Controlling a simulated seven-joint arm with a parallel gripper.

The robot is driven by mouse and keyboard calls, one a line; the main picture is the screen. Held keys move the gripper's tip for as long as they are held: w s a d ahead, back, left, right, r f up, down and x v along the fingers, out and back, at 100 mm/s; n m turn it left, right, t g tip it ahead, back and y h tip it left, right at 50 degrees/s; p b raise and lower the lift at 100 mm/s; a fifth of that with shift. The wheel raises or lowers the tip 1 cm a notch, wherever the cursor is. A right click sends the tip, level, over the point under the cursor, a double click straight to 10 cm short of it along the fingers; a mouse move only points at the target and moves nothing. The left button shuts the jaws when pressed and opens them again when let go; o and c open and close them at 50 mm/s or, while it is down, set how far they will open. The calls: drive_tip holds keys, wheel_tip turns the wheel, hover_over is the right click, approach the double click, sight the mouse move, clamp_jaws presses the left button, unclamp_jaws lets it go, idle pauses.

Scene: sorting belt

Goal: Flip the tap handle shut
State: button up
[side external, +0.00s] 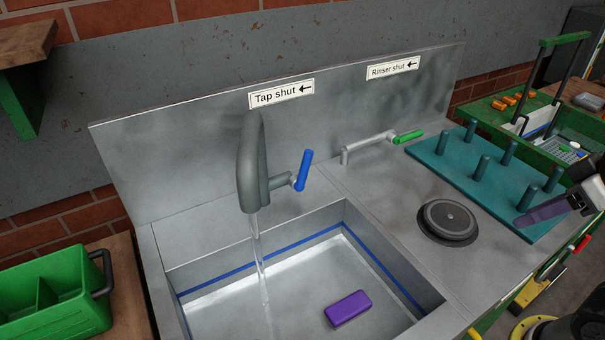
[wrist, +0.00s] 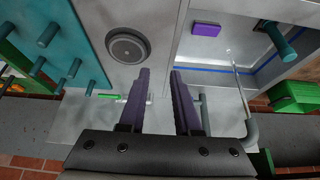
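The grey tap (side external: 251,160) stands at the back of the sink, and a thin stream of water runs from its spout into the basin. Its blue handle (side external: 304,170) points up, leaning slightly right. A label (side external: 281,95) above reads "Tap shut" with an arrow pointing left. My gripper (side external: 524,216) is at the right edge over the peg board, well apart from the tap. In the wrist view my gripper (wrist: 160,72) has its two purple fingers spread, with nothing between them.
A rinser with a green handle (side external: 408,137) sits right of the tap under a "Rinser shut" label. A teal peg board (side external: 455,178), a round black disc (side external: 449,220) and a purple block (side external: 347,308) in the sink (side external: 200,300) are nearby. A green crate (side external: 50,310) stands left.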

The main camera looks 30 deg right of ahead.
drive_tip(key=shift+s+d, duration=0.1)
drive_tip(key=shift+c, duration=1.2)
drive_tip(key=shift+m+t+h, duration=0.3)
drive_tip(key=shift+m+h, duration=0.2)
drive_tip(key=shift+m, duration=0.3)
drive_tip(key=w+r, duration=0.1)
drive_tip(key=d+r, duration=0.1)
drive_tip(key=r, duration=0.1)
drive_tip(key=w+r, duration=0.1)
drive_tip(key=r, duration=0.1)
drive_tip(key=shift+w+d, duration=0.3)
drive_tip(key=shift+w, duration=0.05)
clamp_jaws()
drive_tip(key=w+a+r+h, duration=0.15)
drive_tip(key=w+r, duration=0.25)
drive_tip(key=w, duration=0.6)
drive_tip(key=w+a+r+h, duration=0.15)
drive_tip(key=w+r, duration=0.35)
drive_tip(key=w, duration=0.6)
drive_tip(key=w+a+f, duration=0.2)
drive_tip(key=w+a, duration=0.4)
drive_tip(key=w, duration=0.1)
drive_tip(key=w+a+f+n+g, duration=0.1)
drive_tip(key=w+a+f+n, duration=0.2)
drive_tip(key=a+f, duration=0.9)
drive_tip(key=w+a, duration=0.2)
drive_tip(key=shift+w+a+f, duration=0.3)
drive_tip(key=shift+w+f, duration=0.1)
